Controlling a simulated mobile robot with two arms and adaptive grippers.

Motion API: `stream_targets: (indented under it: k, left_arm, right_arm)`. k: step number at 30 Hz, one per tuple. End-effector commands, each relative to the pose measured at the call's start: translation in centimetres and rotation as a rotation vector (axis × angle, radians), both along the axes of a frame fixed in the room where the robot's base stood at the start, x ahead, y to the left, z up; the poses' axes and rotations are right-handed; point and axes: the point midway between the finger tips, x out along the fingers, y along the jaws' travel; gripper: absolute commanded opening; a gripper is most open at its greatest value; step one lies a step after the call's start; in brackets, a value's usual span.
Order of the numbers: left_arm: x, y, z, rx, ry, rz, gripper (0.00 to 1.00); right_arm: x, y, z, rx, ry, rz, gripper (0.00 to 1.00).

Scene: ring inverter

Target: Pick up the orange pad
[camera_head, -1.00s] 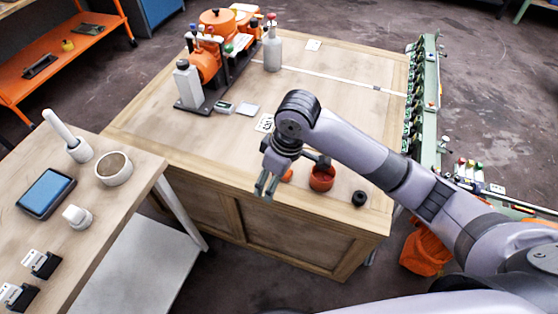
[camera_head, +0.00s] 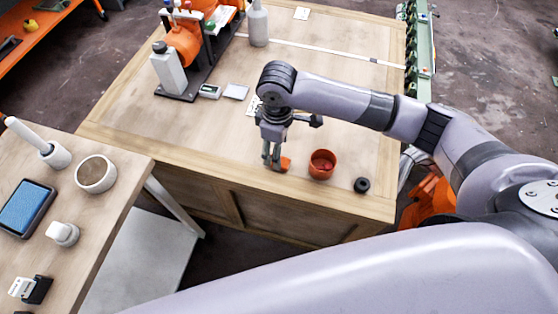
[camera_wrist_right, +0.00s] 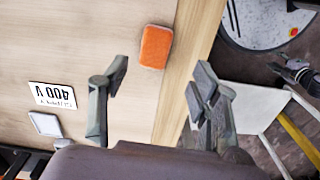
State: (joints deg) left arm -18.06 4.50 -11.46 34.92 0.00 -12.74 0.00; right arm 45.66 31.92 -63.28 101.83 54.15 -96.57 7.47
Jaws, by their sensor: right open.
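The orange pad (camera_head: 284,163) lies on the large wooden table near its front edge, left of the orange-red bowl. In the right wrist view the whole pad (camera_wrist_right: 156,47) shows as a small rounded block, beyond the fingertips and between their lines. My right gripper (camera_head: 272,163) points down beside the pad and partly covers it in the head view. In the right wrist view its fingers (camera_wrist_right: 160,80) are apart with nothing between them. A dark gripper-like part (camera_wrist_right: 298,74) at the right edge of the wrist view may be my left gripper; its jaws are unclear.
The orange-red bowl (camera_head: 322,164) and a black ring (camera_head: 362,185) stand right of the pad. A white label card (camera_wrist_right: 57,95) lies on the table. A side table (camera_head: 125,160) with a tablet (camera_head: 25,207) stands at left. The table's middle is clear.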

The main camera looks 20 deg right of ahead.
Motion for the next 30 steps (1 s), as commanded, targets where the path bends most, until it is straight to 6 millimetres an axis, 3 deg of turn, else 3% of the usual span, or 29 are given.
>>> stream_targets:
  k: [7,18,25,30]
  left_arm:
    - [3.3,-0.3,0.3,-0.005,-0.05,0.0,0.4]
    - [1.8,-0.1,0.2,-0.003,-0.027,0.0,0.4]
    - [1.5,-0.1,0.2,-0.002,-0.022,0.0,0.4]
    - [1.6,-0.1,0.2,-0.002,-0.023,0.0,0.4]
  right_arm:
    - [0.1,-0.1,-1.8,0.0,0.001,0.001,0.57]
    - [0.5,-0.6,-6.3,-0.001,-0.001,0.001,0.57]
    - [0.5,-0.6,-6.5,0.0,-0.001,0.002,0.57]
    - [0.5,-0.6,-6.4,0.0,-0.001,0.002,0.46]
